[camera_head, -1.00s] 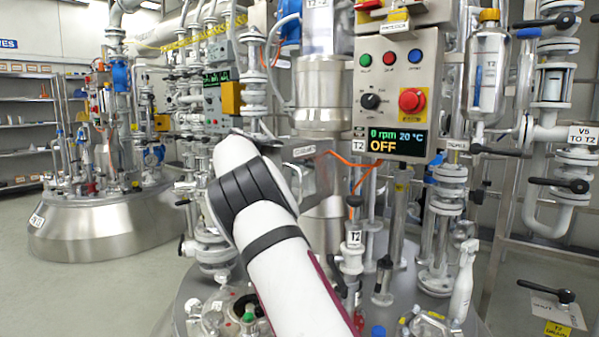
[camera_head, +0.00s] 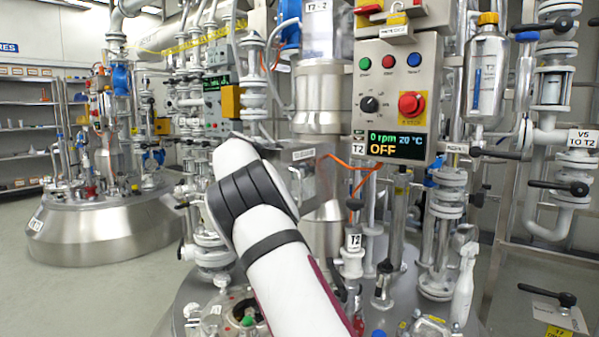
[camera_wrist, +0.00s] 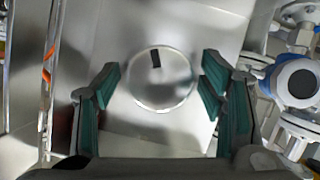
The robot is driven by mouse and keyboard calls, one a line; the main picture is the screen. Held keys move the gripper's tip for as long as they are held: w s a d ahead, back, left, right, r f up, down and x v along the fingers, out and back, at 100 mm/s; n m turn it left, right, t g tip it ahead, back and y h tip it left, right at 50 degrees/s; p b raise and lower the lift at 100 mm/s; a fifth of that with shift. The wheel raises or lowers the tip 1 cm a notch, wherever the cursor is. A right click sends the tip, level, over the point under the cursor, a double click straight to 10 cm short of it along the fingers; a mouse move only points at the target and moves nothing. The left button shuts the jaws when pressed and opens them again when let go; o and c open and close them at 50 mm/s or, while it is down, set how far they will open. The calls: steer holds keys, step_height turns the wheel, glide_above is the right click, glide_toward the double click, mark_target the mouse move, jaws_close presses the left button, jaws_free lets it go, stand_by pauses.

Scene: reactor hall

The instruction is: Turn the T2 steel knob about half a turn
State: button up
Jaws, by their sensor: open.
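The round steel knob (camera_wrist: 161,80) shows in the wrist view, set on a flat steel face (camera_wrist: 118,22). A short black mark lies near the top of the knob, slightly left of its middle. My gripper (camera_wrist: 160,82) is open, with a green-padded finger on each side of the knob. Gaps show between the pads and the knob's rim, and nothing is held. How near the fingertips are in depth I cannot tell. In the head view the knob and my gripper are hidden behind my arm, beside a steel box (camera_head: 312,187).
An orange cable (camera_head: 345,162) runs from the box and also shows at the wrist view's left (camera_wrist: 47,75). A blue and white round fitting (camera_wrist: 296,82) and pipes stand on the right there. The control panel (camera_head: 427,75) reads 0 rpm, 20 °C, OFF.

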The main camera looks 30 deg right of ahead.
steer(key=v, duration=1.2)
step_height(320, 180, down, 8)
steer(key=w+a+n+g+h+p, duration=0.25)
steer(key=n+h+p, duration=0.45)
steer(key=n+p, duration=1.05)
steer(key=shift+n, duration=0.95)
steer(key=d+r+b, duration=0.1)
steer(key=d, duration=0.3)
steer(key=d+r+b, duration=0.1)
steer(key=d, duration=0.3)
steer(key=d+r+b, duration=0.1)
steer(key=d, duration=0.4)
steer(key=shift+s+r, duration=0.2)
steer(key=c, duration=1)
